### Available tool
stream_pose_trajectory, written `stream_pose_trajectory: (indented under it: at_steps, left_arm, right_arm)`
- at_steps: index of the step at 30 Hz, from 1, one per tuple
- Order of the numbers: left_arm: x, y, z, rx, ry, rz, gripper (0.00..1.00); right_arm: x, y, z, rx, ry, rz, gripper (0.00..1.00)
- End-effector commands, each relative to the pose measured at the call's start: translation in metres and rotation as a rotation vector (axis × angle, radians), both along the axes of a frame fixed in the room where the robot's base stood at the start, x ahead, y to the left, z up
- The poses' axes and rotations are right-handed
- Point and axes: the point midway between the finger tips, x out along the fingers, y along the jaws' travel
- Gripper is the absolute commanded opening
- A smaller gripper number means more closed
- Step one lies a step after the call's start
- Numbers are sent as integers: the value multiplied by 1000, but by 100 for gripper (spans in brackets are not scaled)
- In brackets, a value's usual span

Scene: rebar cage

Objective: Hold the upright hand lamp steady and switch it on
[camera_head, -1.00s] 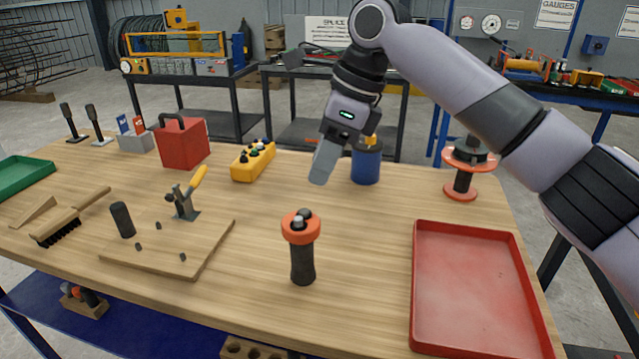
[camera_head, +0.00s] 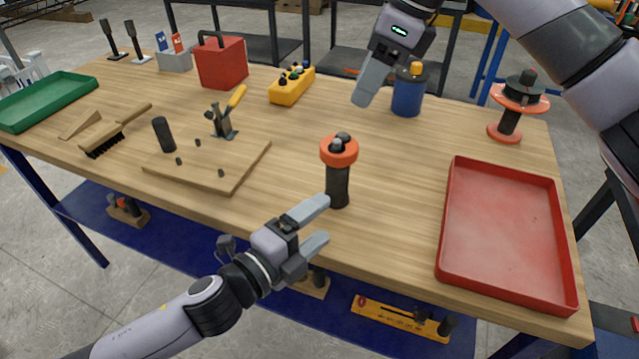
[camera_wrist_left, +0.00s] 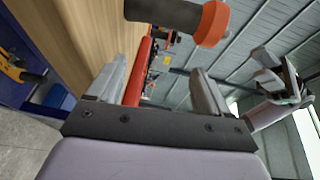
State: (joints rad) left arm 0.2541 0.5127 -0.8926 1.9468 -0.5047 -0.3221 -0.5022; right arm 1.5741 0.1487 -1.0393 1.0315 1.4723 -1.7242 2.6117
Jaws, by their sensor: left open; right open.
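The hand lamp (camera_head: 338,172) stands upright near the front middle of the table, with a dark ribbed handle and an orange collar under a grey-and-black top. In the left wrist view the lamp (camera_wrist_left: 183,14) shows sideways, beyond the fingertips. My left gripper (camera_head: 318,224) is open and empty at the table's front edge, just in front of and left of the lamp, not touching it. Its two fingers also show in the left wrist view (camera_wrist_left: 160,82). My right gripper (camera_head: 362,92) is behind the lamp, fingers pointing down, apart from it; one finger hides the other.
A red tray (camera_head: 505,230) lies right of the lamp. A blue can (camera_head: 408,95) stands close beside my right gripper. A wooden board (camera_head: 215,165) with a clamp (camera_head: 222,122) lies to the left. A spool (camera_head: 511,110) stands at the back right. The table around the lamp is clear.

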Motion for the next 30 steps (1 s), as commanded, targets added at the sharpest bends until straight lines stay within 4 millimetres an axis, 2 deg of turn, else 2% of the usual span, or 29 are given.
stream_pose_trajectory:
  at_steps: [9,15,21,30]
  left_arm:
    - [44,-10,5,748,-592,-17,79]
    - [65,-7,13,1100,-876,-2,79]
    - [75,-5,17,1258,-1001,8,79]
    - [99,-21,18,1273,-1013,11,79]
  right_arm:
    - [0,0,0,0,0,0,43]
    - [0,0,0,0,0,0,43]
    - [0,0,0,0,0,0,43]
    - [0,0,0,0,0,0,43]
